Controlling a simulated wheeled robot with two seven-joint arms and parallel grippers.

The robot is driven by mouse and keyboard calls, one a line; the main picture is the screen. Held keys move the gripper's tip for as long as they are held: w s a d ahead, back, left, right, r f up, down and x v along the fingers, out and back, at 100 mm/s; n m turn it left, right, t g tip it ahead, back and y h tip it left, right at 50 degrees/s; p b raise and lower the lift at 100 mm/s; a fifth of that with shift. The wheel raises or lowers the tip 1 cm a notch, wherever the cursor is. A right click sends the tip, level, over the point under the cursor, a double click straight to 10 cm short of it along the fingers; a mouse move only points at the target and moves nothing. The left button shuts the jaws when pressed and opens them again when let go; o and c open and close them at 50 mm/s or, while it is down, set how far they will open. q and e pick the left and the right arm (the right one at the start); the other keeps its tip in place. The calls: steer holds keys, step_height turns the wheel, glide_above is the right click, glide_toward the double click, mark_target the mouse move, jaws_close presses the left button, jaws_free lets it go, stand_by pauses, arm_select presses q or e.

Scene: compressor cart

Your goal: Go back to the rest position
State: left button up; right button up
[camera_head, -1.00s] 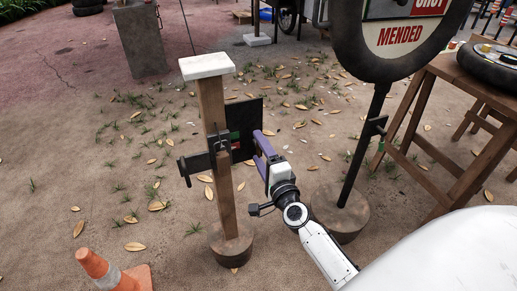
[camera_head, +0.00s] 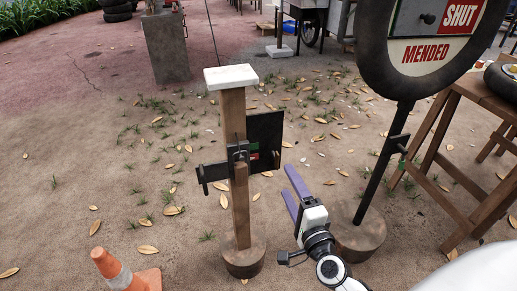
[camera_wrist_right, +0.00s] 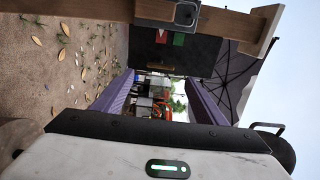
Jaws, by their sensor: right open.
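My right gripper (camera_head: 293,190) is in the lower middle of the head view, to the right of a wooden post and apart from it. Its two purple fingers are spread and hold nothing. In the right wrist view the open fingers (camera_wrist_right: 158,95) show with the post and its dark panel beyond them. The wooden post (camera_head: 233,120) has a white cap (camera_head: 231,77), a dark panel (camera_head: 266,135) with small green and red marks, and a dark crossbar (camera_head: 213,176). My left gripper is in neither view.
A round sign reading "MENDED" (camera_head: 427,54) stands on a dark pole (camera_head: 382,165) right of my gripper. A wooden table (camera_head: 465,170) is at the right. An orange cone (camera_head: 113,268) is at the lower left. The leaf-strewn ground left of the post is free.

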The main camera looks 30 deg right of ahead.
arm_select(q)
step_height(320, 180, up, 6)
steer(key=p, duration=0.8)
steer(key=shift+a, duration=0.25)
arm_select(e)
steer(key=s+a+f+n+g+y, duration=0.3)
steer(key=s+a+f+n+g, duration=0.1)
steer(key=s+a+n, duration=0.5)
steer(key=s+a+f+n+g+y, duration=0.3)
steer(key=s+a+f+n+g, duration=0.2)
steer(key=s+a+n, duration=0.4)
steer(key=n, duration=0.5)
steer(key=shift+s+f+y, duration=0.15)
steer(key=shift+f+y, duration=0.1)
steer(key=shift+y, duration=0.05)
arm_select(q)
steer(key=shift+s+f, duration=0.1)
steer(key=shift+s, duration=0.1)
arm_select(e)
steer(key=shift+d, duration=0.1)
